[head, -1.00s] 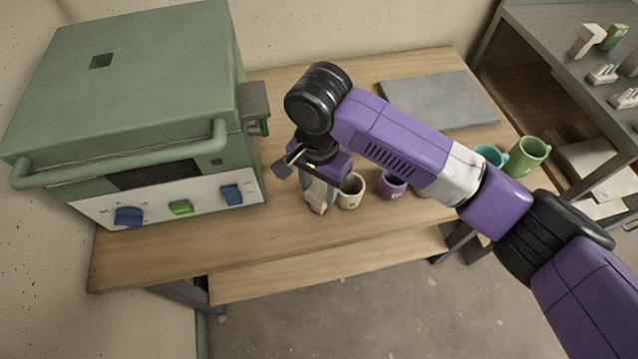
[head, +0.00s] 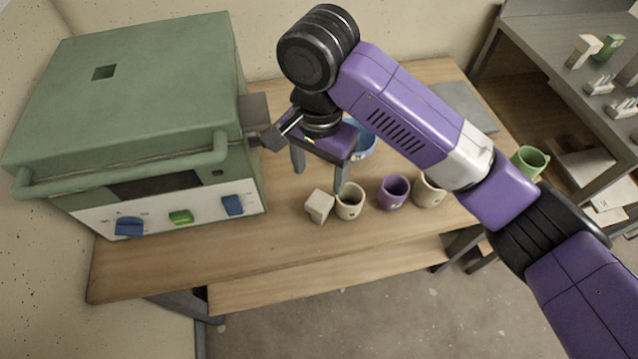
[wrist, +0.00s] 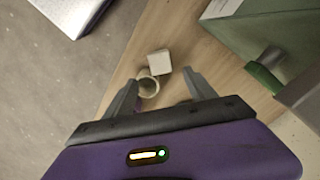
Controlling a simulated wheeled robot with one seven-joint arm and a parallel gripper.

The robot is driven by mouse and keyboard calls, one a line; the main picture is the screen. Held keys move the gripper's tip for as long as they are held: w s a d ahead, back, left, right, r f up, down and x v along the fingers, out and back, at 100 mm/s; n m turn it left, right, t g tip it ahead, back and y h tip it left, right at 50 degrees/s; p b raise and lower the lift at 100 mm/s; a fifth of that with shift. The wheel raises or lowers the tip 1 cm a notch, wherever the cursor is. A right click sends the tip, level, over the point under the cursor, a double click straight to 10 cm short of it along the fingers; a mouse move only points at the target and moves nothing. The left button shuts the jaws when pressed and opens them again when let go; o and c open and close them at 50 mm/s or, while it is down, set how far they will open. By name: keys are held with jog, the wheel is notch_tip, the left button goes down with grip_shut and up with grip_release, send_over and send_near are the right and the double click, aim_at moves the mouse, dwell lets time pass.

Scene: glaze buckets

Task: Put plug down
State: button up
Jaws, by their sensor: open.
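The plug, a small pale beige block (head: 319,206), rests on the wooden table (head: 270,245) just left of a cream mug (head: 350,200). In the wrist view the plug (wrist: 159,62) lies between and beyond the fingertips, close to or touching the mug (wrist: 148,86); I cannot tell which. My gripper (head: 318,170) is open and empty, raised above and behind the plug. In the wrist view its two grey fingers (wrist: 162,82) stand wide apart.
A green kiln (head: 130,100) stands at the left, with a bracket on its side near my gripper. The front left tabletop is clear.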

jog(key=shift+r+p, duration=0.3)
jog(key=shift+r, duration=1.15)
jog(key=shift+s, duration=0.1)
